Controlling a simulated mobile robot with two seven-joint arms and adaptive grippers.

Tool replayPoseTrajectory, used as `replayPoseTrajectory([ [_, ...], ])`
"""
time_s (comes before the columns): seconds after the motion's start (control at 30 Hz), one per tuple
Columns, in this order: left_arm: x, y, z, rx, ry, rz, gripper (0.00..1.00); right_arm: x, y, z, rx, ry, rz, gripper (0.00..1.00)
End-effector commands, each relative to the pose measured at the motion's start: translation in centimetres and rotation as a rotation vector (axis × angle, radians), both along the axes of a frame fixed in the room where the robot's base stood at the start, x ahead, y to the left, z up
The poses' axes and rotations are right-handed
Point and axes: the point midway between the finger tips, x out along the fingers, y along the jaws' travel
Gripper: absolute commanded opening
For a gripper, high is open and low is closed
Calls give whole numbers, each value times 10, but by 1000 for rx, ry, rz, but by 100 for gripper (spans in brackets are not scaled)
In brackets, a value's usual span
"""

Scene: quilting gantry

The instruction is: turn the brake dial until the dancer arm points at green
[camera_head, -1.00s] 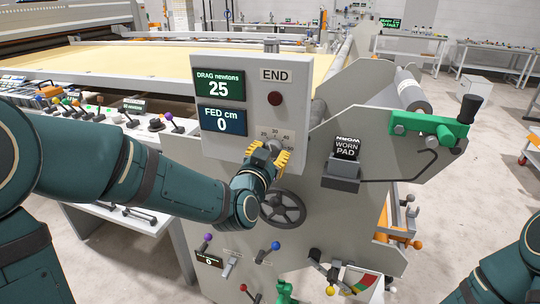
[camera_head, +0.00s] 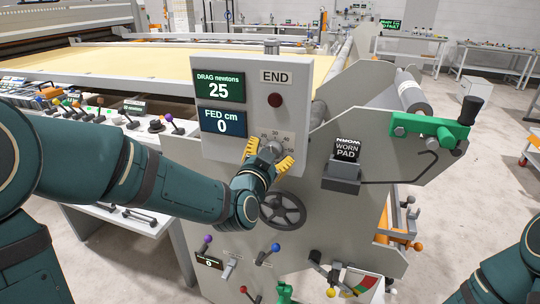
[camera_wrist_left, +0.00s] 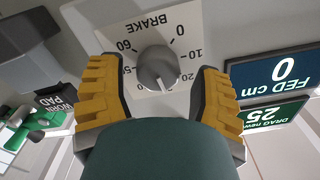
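The brake dial (camera_wrist_left: 157,68) is a grey round knob on a white scale plate marked BRAKE in the left wrist view. In the head view, the dial (camera_head: 272,149) sits low on the grey control box. My left gripper (camera_head: 268,158) is in front of it, fingers spread. In the left wrist view, the yellow fingers of my left gripper (camera_wrist_left: 160,98) stand either side of the knob with visible gaps. A coloured gauge (camera_head: 362,283) with red and green shows at the bottom; which part the dancer arm points at is too small to tell. My right gripper is out of frame.
The drag display (camera_head: 219,88) reads 25 and the fed display (camera_head: 222,121) reads 0. A dark handwheel (camera_head: 283,209) is just below my left gripper. A worn pad holder (camera_head: 342,177) and green bracket (camera_head: 428,127) stand to the right.

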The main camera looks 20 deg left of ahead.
Motion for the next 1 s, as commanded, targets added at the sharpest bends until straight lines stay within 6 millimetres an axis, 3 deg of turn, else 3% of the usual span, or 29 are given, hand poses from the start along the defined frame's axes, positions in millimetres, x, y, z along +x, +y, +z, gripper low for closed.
replayPoseTrajectory([
  [0.37,-3,-1,-2,0,6,-2,74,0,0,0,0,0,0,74],
  [0.8,-64,2,-1,-1,3,-2,74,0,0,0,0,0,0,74],
  [1.0,-75,2,-1,0,3,-2,74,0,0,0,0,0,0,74],
])
